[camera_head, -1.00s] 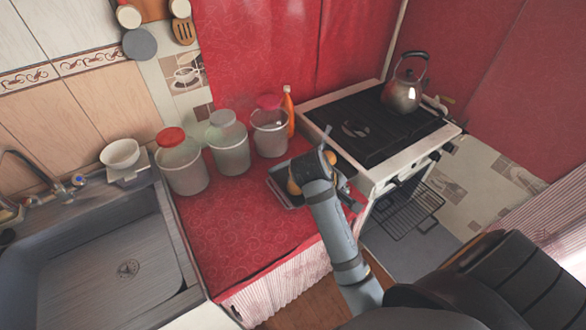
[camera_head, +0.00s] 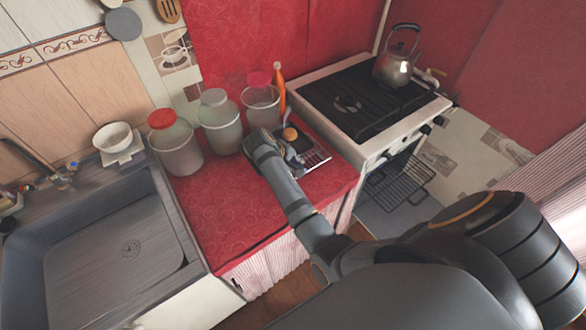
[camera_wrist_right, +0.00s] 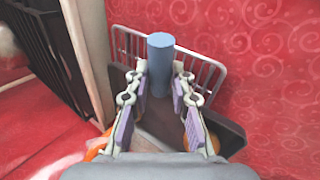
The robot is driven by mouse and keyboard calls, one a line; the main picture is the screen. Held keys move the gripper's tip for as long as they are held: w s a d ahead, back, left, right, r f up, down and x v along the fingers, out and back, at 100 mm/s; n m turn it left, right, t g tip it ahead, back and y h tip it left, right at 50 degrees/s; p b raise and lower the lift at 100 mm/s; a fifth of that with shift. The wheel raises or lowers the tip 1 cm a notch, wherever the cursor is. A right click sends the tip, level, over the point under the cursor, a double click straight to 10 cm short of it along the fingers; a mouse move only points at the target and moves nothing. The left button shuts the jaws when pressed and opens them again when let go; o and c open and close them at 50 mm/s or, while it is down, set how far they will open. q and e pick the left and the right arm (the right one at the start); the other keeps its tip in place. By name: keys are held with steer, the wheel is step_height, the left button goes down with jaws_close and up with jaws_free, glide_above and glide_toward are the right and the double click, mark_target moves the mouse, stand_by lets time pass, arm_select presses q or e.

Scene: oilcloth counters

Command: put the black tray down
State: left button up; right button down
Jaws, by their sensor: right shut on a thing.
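My right gripper (camera_head: 266,139) is over the red counter, just in front of the right-hand jar. In the right wrist view the gripper (camera_wrist_right: 160,88) has its fingers on both sides of a blue-grey upright post that rises from the black tray (camera_wrist_right: 228,133). The tray is dark and partly hidden by the fingers. In the head view only a dark part of the tray (camera_head: 300,146) shows beside the gripper. An orange round thing (camera_head: 290,133) is at the tray. I cannot tell whether the tray touches the counter. My left gripper is not in view.
A silver wire rack (camera_head: 316,158) lies on the counter and partly under the tray in view. The stove (camera_head: 345,130) is right, the sink (camera_head: 125,245) left. The front counter (camera_head: 225,220) is clear.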

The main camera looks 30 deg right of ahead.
steer(key=shift+w+a+f, duration=0.15)
steer(key=shift+w+f, duration=0.25)
steer(key=shift+f, duration=0.15)
step_height(320, 180, down, 2)
steer(key=shift+f+p, duration=0.1)
steer(key=shift+p, duration=0.35)
steer(key=shift+f, duration=0.3)
steer(key=c, duration=1.2)
jaws_free()
steer(key=shift+s, duration=0.1)
steer(key=shift+o, duration=0.2)
